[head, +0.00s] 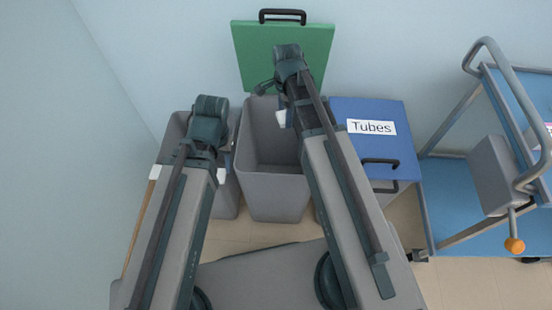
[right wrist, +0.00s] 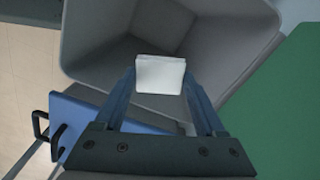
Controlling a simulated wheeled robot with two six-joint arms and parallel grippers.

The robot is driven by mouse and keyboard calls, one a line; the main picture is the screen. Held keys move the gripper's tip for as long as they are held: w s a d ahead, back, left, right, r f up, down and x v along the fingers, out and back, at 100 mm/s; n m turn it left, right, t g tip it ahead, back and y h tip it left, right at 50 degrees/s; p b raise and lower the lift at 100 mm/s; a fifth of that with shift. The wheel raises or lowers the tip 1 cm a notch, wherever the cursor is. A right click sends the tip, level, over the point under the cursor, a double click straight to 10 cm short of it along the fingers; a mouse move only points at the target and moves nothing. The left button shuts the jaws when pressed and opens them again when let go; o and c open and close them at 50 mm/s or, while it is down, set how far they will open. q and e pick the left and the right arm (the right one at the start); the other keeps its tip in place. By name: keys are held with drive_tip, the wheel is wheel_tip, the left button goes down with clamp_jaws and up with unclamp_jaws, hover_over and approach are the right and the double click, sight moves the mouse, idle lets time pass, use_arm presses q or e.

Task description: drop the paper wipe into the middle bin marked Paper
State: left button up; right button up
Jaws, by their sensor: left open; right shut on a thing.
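The middle bin (head: 270,185) is a grey open bin, with its green lid (head: 315,45) raised against the wall behind it. No Paper label shows. My right gripper (head: 286,117) is shut on the white paper wipe (head: 281,118) over the mouth of the middle bin. In the right wrist view, the wipe (right wrist: 160,76) is between the fingertips (right wrist: 160,82), with the bin's grey inside (right wrist: 105,50) below it. My left gripper (head: 229,152) is open over the left bin, mostly hidden by its own wrist.
The left grey bin (head: 228,200) is largely covered by my left arm. The right bin has a shut blue lid (head: 345,108) marked Tubes. A blue-shelved trolley (head: 455,210) stands at the right. The green lid (right wrist: 285,110) is close at the right in the wrist view.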

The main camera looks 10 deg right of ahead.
drive_tip(key=shift+w, duration=0.2)
wheel_tip(320, 180, down, 6)
drive_tip(key=b, duration=0.6)
drive_tip(key=o, duration=1.2)
drive_tip(key=shift+o, duration=0.2)
drive_tip(key=shift+r, duration=0.15)
wheel_tip(320, 180, up, 14)
drive_tip(key=p, duration=1.4)
drive_tip(key=shift+f, duration=0.2)
